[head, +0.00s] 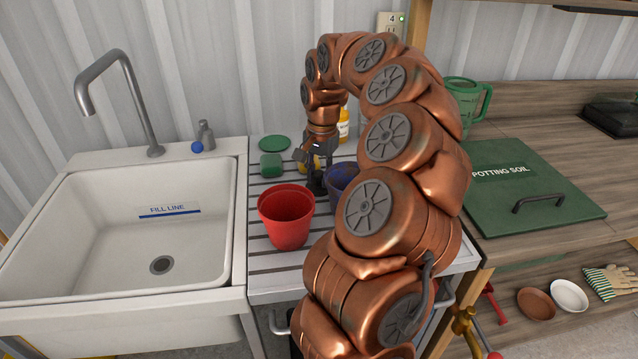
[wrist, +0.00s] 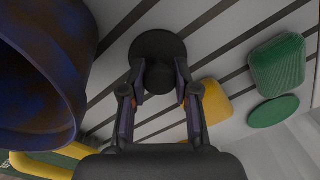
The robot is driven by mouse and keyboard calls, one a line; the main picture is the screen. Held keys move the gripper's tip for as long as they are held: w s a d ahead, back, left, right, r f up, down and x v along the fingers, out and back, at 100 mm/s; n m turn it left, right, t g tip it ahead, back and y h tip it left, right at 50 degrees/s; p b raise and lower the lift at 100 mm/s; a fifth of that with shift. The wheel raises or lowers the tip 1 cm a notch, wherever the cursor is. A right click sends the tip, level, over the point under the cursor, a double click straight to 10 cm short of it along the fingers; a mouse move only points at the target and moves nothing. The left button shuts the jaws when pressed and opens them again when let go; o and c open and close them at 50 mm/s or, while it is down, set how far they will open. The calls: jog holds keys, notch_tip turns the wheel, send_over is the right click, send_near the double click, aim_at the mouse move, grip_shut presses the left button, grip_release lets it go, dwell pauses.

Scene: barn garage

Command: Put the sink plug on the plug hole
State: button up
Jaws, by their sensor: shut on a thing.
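The sink plug (wrist: 157,45) is a round black disc with a knob, seen in the wrist view. My gripper (wrist: 160,78) is shut on the plug's knob, with a finger on each side. In the head view my gripper (head: 314,168) is low over the slatted drainer, behind the red pot, and the dark plug (head: 316,187) shows just under it. I cannot tell whether the plug touches the slats. The plug hole (head: 161,265) is a dark round drain in the floor of the white sink (head: 110,225), to the left, and is uncovered.
A red pot (head: 287,222) and a blue pot (head: 340,172) stand near my gripper. A green block (head: 271,165), a green disc (head: 275,143) and a yellow item (wrist: 213,101) lie close by. The sink's raised rim and a tall tap (head: 125,95) stand left. The basin is empty.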

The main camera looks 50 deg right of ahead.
grip_shut()
jog(key=shift+r, duration=0.1)
